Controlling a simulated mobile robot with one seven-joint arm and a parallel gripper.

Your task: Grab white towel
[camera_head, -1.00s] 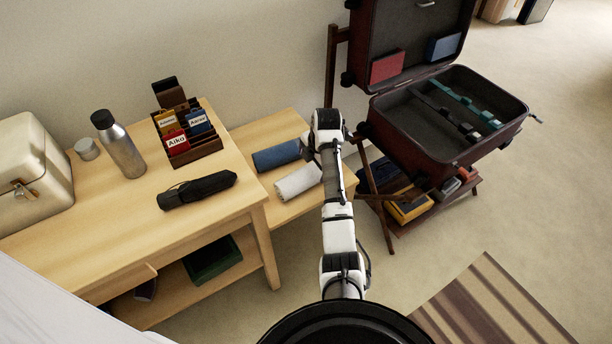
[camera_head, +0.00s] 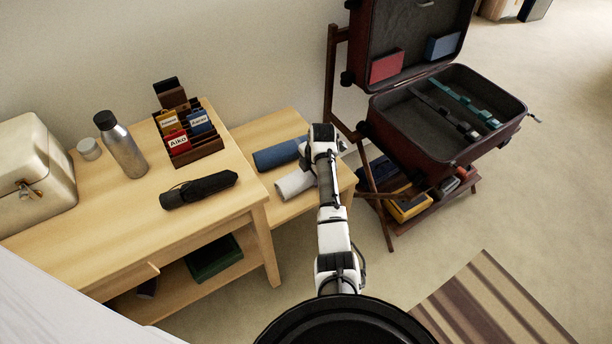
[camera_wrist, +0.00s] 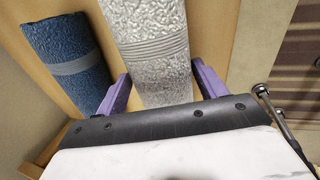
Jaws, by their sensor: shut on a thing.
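The white towel (camera_head: 297,184) is rolled and lies on the low wooden bench, partly hidden behind my arm in the head view. In the wrist view the towel (camera_wrist: 150,45) shows as a textured roll with ribbed bands. The purple fingers of my gripper (camera_wrist: 160,80) stand on either side of its near end, and the gripper is shut on it. The towel still appears to be at bench level. A rolled blue towel (camera_head: 277,154) lies beside it, to the left in the wrist view (camera_wrist: 68,62).
A table (camera_head: 110,235) at left holds a black umbrella (camera_head: 199,190), a bottle (camera_head: 122,145), a card rack (camera_head: 195,155) and a cream case (camera_head: 35,165). An open suitcase (camera_head: 440,150) stands on a rack to the right. A striped rug (camera_head: 495,305) lies at lower right.

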